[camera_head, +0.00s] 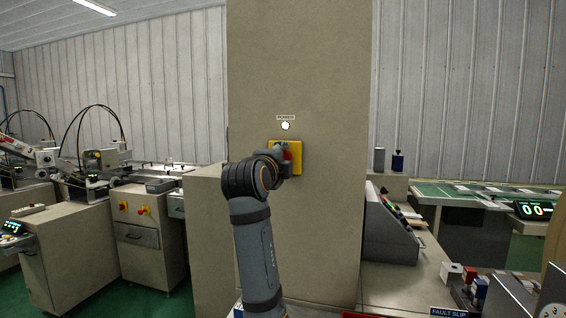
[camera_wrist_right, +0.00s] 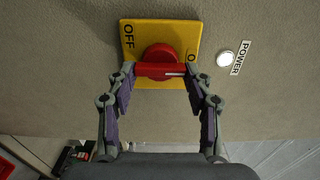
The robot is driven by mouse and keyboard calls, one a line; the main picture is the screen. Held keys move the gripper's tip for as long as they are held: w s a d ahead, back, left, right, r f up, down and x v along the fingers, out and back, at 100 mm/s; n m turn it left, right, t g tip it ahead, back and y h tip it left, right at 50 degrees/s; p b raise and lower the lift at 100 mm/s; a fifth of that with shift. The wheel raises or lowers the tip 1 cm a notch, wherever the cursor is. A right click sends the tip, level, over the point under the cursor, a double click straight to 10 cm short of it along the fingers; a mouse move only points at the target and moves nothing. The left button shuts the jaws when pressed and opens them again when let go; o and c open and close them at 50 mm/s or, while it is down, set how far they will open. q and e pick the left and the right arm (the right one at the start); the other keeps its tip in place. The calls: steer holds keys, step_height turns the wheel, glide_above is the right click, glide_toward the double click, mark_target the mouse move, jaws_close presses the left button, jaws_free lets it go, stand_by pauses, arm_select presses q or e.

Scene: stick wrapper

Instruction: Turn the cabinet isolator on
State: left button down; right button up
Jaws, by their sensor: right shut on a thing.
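The cabinet isolator is a yellow plate (camera_head: 297,155) on the beige cabinet (camera_head: 325,90), with a red knob mostly hidden by my right gripper (camera_head: 280,158) in the head view. In the right wrist view, the yellow plate (camera_wrist_right: 190,32) reads OFF at left, and a partly hidden label starting with O is at right. The red handle (camera_wrist_right: 158,71) lies crosswise, its white mark pointing to the right, the side of the lamp. My right gripper (camera_wrist_right: 161,76) is shut on the handle, one finger at each end. My left gripper is out of view.
A white POWER lamp (camera_head: 285,126) sits above the plate; it looks bright, also in the right wrist view (camera_wrist_right: 226,58). A sloped control console (camera_head: 390,235) stands right of the cabinet. Machines (camera_head: 140,225) stand at left, and a green table (camera_head: 450,195) at right.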

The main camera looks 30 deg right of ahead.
steer(key=shift+r, duration=0.1)
steer(key=o, duration=0.9)
steer(key=shift+c, duration=0.2)
steer(key=o, duration=0.3)
steer(key=shift+w, duration=0.2)
steer(key=shift+s, duration=0.1)
steer(key=v, duration=0.7)
steer(key=shift+s+a, duration=0.15)
steer(key=shift+s, duration=0.05)
